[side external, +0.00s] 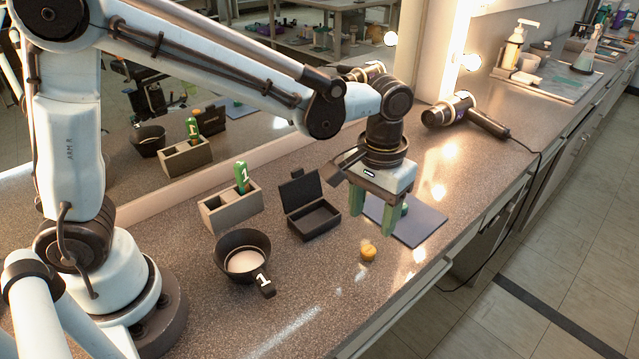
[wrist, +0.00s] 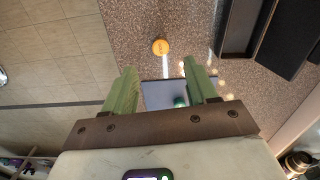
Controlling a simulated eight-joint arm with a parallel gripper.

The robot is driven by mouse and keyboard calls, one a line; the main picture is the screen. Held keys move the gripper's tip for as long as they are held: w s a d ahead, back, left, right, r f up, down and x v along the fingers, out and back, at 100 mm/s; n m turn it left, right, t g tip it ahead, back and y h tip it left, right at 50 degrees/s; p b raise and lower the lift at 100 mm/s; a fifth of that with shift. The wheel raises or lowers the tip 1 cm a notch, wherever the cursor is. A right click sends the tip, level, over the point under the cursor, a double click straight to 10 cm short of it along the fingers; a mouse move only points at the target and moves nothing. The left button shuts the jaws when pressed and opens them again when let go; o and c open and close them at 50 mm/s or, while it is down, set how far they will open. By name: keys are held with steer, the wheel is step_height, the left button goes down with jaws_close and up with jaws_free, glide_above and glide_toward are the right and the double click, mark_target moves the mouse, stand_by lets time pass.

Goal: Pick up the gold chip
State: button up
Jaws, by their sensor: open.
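The gold chip (side external: 368,251) is a small round yellow-orange piece lying on the speckled countertop near its front edge. In the wrist view the gold chip (wrist: 160,46) lies on bare counter, beyond my fingertips and roughly in line with the gap between them. My gripper (side external: 372,222) has two green fingers. It is open and empty, held above the counter beside the chip, and it does not touch the chip. The gripper also shows in the wrist view (wrist: 160,72), with its fingers spread apart.
A black open-lidded box (side external: 316,219), a grey divided holder (side external: 231,208) with a green item marked 1 (side external: 242,177), and a dark cup (side external: 243,262) with pale contents stand to the left. A grey mat (side external: 424,222) with a green piece (wrist: 180,101) lies below my gripper. A hair dryer (side external: 462,113) lies behind.

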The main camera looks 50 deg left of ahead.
mark_target(367, 251)
steer(key=shift+f, duration=4.2)
jaws_close()
steer(key=shift+r, duration=0.1)
steer(key=shift+r, duration=0.4)
steer(key=r, duration=0.3)
steer(key=shift+s+d+r, duration=0.2)
steer(key=shift+s+r, duration=0.1)
steer(key=s+d+r, duration=0.6)
steer(key=s, duration=0.2)
steer(key=shift+s+d+r, duration=0.2)
steer(key=shift+s+d, duration=0.1)
steer(key=shift+d, duration=0.1)
